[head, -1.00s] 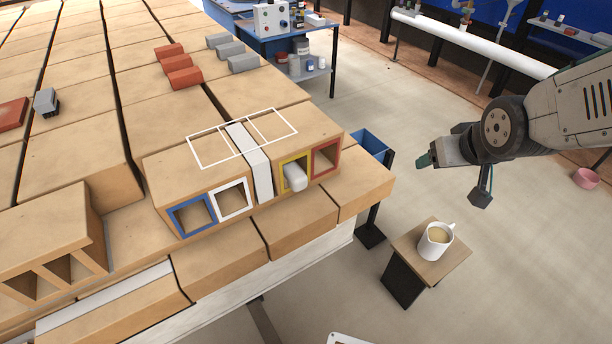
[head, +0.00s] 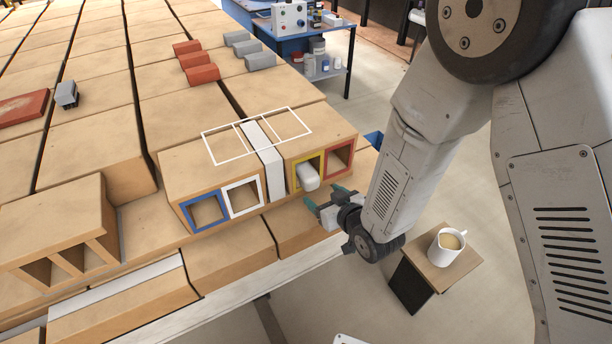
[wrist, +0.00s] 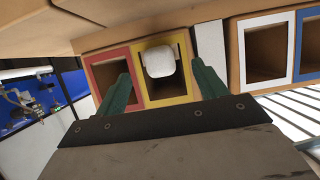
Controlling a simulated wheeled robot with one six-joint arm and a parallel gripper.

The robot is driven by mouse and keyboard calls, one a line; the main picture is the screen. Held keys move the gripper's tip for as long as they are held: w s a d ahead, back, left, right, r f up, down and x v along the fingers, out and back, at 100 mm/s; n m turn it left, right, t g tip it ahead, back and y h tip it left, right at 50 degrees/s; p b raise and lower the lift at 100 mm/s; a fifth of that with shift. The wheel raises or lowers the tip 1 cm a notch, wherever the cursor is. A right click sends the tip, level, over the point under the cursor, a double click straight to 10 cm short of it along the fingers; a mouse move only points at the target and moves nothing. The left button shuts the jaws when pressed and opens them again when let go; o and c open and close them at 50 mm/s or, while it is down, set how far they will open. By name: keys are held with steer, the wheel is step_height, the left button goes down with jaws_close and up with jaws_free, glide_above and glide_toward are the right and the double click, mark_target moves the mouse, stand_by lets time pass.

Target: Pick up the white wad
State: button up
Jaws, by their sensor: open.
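The white wad (head: 308,176) sticks out of the yellow-framed hole (head: 296,180) in the brick face. In the wrist view the wad (wrist: 159,62) sits in the upper part of the yellow-framed hole (wrist: 165,102). My gripper (head: 324,197) is just in front of the brick face, slightly below and right of the wad. In the wrist view my gripper (wrist: 162,88) is open, with one green finger on each side of the yellow hole. The wad lies ahead, between the finger lines, and nothing is held.
Red (head: 353,158), white (head: 260,196) and blue (head: 183,213) framed holes share this brick face. A white strip (head: 270,170) separates the two pairs. A mug (head: 446,247) stands on a small stool (head: 425,262) at the lower right. Brick tops extend left and behind.

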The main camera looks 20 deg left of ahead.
mark_target(314, 186)
steer(key=x, duration=0.5)
steer(key=shift+w+a+r, duration=0.1)
steer(key=shift+w+a, duration=0.15)
steer(key=shift+w, duration=0.15)
steer(key=c, duration=1.1)
